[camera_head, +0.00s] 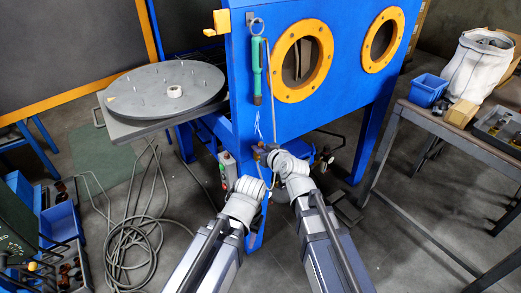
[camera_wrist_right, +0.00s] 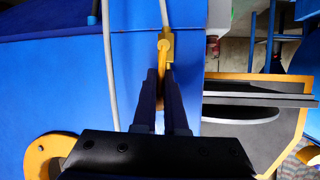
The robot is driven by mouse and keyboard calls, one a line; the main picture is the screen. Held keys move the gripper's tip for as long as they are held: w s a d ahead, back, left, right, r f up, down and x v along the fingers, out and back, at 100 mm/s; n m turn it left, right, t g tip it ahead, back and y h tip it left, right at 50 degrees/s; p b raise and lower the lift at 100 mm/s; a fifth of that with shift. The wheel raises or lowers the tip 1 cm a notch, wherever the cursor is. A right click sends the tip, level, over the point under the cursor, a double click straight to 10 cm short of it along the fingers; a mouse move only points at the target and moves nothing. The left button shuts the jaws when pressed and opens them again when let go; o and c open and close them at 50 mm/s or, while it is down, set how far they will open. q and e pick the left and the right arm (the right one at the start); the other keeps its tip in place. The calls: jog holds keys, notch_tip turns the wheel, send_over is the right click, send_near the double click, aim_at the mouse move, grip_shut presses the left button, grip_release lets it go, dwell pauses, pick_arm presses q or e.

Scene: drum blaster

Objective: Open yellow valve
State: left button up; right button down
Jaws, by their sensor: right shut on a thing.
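The yellow valve (camera_wrist_right: 165,48) shows in the right wrist view on a pale pipe, against the blue cabinet. Its long yellow handle runs down between the two dark fingers of my right gripper (camera_wrist_right: 168,75), which is shut on it. In the head view my right gripper (camera_head: 268,149) is small and dark at the cabinet's front lower edge, and the valve (camera_head: 257,152) is partly hidden beside it. My left arm ends just left of and below the right one; its fingers cannot be made out.
The blue cabinet (camera_head: 290,110) has two orange-ringed ports and a green-handled tool hanging in front. A round turntable (camera_head: 165,90) stands at the left. A grey hose (camera_head: 130,235) lies coiled on the floor. A workbench (camera_head: 450,130) with a blue bin and white sack is at the right.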

jog(key=shift+w+r, duration=0.15)
jog(key=shift+r, duration=0.05)
pick_arm(q)
jog(key=shift+r, duration=0.1)
pick_arm(e)
jog(key=c, duration=1)
grip_release()
jog(key=shift+a, duration=0.1)
jog(key=shift+o, duration=0.2)
